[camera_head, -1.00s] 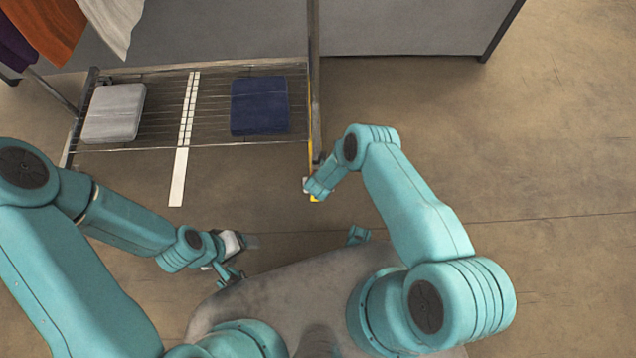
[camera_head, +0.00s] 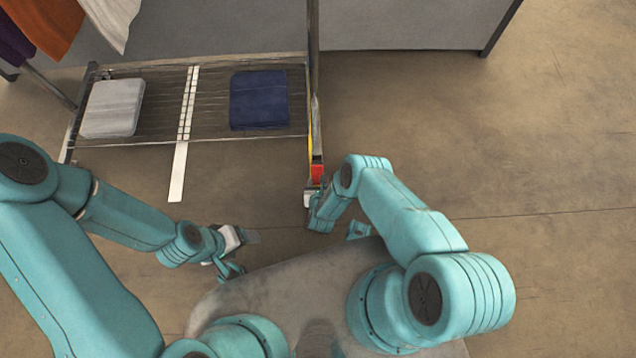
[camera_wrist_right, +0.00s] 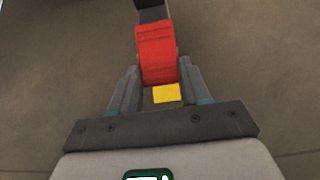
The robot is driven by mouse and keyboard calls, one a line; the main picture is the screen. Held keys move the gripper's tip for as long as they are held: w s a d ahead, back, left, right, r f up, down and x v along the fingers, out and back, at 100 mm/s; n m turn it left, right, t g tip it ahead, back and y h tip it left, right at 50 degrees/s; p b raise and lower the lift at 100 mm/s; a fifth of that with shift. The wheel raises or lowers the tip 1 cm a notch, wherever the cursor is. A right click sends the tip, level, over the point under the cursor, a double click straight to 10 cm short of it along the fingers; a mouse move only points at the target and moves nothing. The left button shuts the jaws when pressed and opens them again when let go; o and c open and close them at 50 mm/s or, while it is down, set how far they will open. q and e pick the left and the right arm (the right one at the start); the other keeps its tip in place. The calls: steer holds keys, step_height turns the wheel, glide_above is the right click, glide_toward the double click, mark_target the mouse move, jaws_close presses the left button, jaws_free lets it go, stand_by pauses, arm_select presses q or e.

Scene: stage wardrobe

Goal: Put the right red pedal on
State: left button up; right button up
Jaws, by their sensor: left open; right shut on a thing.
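The red pedal (camera_head: 317,173) shows in the head view at the near end of the upright post on the right of the rack. In the right wrist view it (camera_wrist_right: 156,50) is a red block lying between the fingers, with a dark bar beyond it. My right gripper (camera_wrist_right: 157,72) is shut on the red pedal. A small yellow piece (camera_wrist_right: 166,94) shows nearer the palm. In the head view my right gripper (camera_head: 314,191) is at the pedal's near end, its fingers partly hidden. My left gripper (camera_head: 250,238) is open, low over the floor, away from the pedal.
A wire rack shelf (camera_head: 160,105) holds a grey folded cloth (camera_head: 112,108) and a navy folded cloth (camera_head: 258,100). A pale strip (camera_head: 179,172) reaches out from the shelf. Garments (camera_head: 50,28) hang at upper left. The floor on the right is clear.

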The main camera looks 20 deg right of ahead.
stand_by(0.3)
steer(key=o, duration=1.1)
steer(key=shift+f, duration=0.1)
steer(key=shift+c, duration=0.2)
